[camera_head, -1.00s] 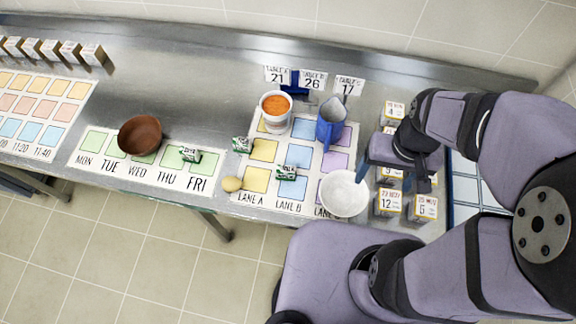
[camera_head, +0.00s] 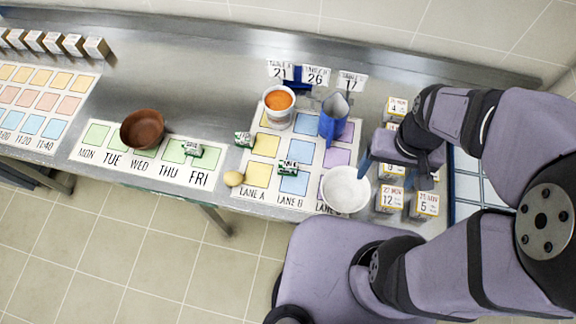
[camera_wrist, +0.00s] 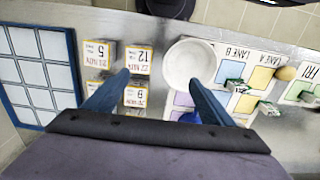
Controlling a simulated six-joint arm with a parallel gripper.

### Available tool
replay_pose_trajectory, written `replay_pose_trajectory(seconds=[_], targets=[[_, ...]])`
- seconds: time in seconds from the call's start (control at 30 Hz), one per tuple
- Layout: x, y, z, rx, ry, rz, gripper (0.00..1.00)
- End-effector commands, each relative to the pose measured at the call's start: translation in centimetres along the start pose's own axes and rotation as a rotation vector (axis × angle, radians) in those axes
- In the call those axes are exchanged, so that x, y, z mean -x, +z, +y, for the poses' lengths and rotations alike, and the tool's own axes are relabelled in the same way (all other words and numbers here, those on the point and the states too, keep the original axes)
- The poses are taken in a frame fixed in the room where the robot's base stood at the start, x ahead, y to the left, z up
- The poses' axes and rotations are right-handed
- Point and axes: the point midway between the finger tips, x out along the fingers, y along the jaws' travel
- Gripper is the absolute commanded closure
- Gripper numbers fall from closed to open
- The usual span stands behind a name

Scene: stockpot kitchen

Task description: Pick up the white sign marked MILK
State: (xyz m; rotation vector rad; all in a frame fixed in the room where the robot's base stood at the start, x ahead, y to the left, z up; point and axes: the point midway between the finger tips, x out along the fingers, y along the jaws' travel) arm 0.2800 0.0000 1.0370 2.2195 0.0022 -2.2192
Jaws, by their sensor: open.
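I cannot read MILK on any sign in view. Three white upright cards marked 21 (camera_head: 280,70), 26 (camera_head: 316,76) and 17 (camera_head: 352,82) stand at the back of the lane mat. Small green-and-white pieces (camera_head: 288,167) lie on the mats, their lettering too small to read; they also show in the wrist view (camera_wrist: 268,107). My gripper (camera_wrist: 160,78) is open and empty. It is above the counter's right part, between the white bowl (camera_head: 346,190) and the date-marked boxes (camera_head: 389,201). My arm hides part of the counter there.
A blue jug (camera_head: 328,124) and a white tub with orange contents (camera_head: 279,108) stand on the lane mat (camera_head: 264,205). A brown bowl (camera_head: 142,129) sits on the weekday mat. A potato-like item (camera_head: 233,179) lies between the mats. Bare steel counter (camera_head: 190,75) lies behind.

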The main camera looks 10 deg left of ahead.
Motion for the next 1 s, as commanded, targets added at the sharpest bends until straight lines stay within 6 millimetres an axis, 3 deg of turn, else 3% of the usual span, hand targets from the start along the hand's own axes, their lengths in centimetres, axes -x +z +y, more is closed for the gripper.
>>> replay_pose_trajectory(seconds=[0.1, 0.17, 0.2, 0.63, 0.77, 1.0], targets=[[0.0, 0.0, 0.0, 0.000, 0.000, 0.000, 0.23], [0.0, 0.0, 0.0, 0.000, 0.000, 0.000, 0.38], [0.0, 0.0, 0.0, 0.000, 0.000, 0.000, 0.39], [-0.7, 0.6, -0.5, 0.073, 0.025, -0.048, 0.39], [-1.9, 1.6, -1.1, 0.227, 0.089, -0.142, 0.39], [-4.4, 3.2, -1.5, 0.693, 0.365, -0.381, 0.39]])
